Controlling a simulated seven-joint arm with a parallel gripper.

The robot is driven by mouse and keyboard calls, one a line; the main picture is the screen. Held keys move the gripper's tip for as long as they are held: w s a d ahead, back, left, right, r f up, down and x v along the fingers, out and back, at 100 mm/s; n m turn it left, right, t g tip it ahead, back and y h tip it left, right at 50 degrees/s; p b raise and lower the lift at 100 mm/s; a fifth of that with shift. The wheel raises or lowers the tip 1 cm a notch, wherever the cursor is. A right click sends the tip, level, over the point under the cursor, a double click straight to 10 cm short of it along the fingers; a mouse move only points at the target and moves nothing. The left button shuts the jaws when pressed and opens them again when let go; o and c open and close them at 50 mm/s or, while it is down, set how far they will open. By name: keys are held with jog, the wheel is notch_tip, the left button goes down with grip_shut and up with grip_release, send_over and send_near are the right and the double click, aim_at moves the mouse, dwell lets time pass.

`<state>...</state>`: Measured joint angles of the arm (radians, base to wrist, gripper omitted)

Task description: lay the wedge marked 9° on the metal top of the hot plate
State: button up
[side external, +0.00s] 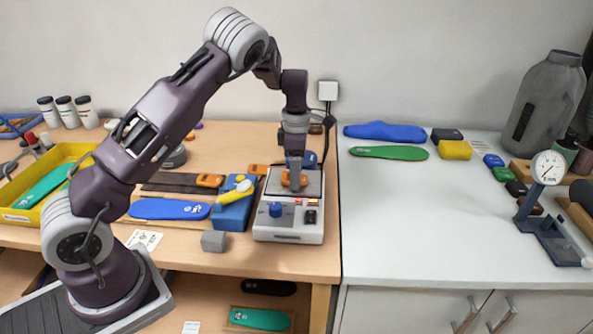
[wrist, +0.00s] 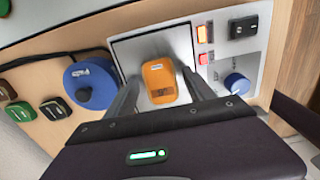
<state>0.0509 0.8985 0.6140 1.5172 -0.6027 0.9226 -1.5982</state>
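The orange wedge (wrist: 160,80) lies over the metal top (wrist: 125,52) of the hot plate, between my fingers. Its dark mark is small and looks like 9°. In the side view the wedge (side external: 303,180) shows at my fingertips, low over the hot plate (side external: 290,232), and appears to rest on the metal. My gripper (wrist: 162,82) points down around the wedge, with a narrow gap visible at each side, so it looks open. In the side view my gripper (side external: 294,178) hides part of the wedge and the plate.
Other orange wedges (side external: 209,181) lie left of the hot plate, one on a dark strip. A blue block (side external: 233,213) with a yellow piece stands close to its left side. A blue round object (wrist: 90,83) sits behind the plate.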

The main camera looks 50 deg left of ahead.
jog(key=s+d+r+m+t+h, duration=0.1)
jog(key=s+d+r+m, duration=0.15)
jog(key=r, duration=0.75)
jog(key=s+d+r+m, duration=0.1)
jog(key=s+r+m, duration=0.15)
jog(key=r, duration=0.65)
jog(key=s+d+r+m+t, duration=0.1)
jog(key=s+d+r+m, duration=0.2)
jog(key=s+m, duration=0.15)
jog(key=s+d+r+m+t, duration=0.1)
jog(key=s+d+r+m, duration=0.2)
jog(key=s, duration=0.3)
jog(key=s+d+f+m+t, duration=0.1)
jog(key=s+d+f+m, duration=0.1)
jog(key=s+m, duration=0.5)
jog(key=s+d+f+m+t+y, duration=0.1)
jog(key=s+d+m, duration=0.2)
jog(key=s+m, duration=0.4)
jog(key=s, duration=0.3)
jog(key=shift+f+t, duration=0.3)
jog(key=shift+f, duration=0.1)
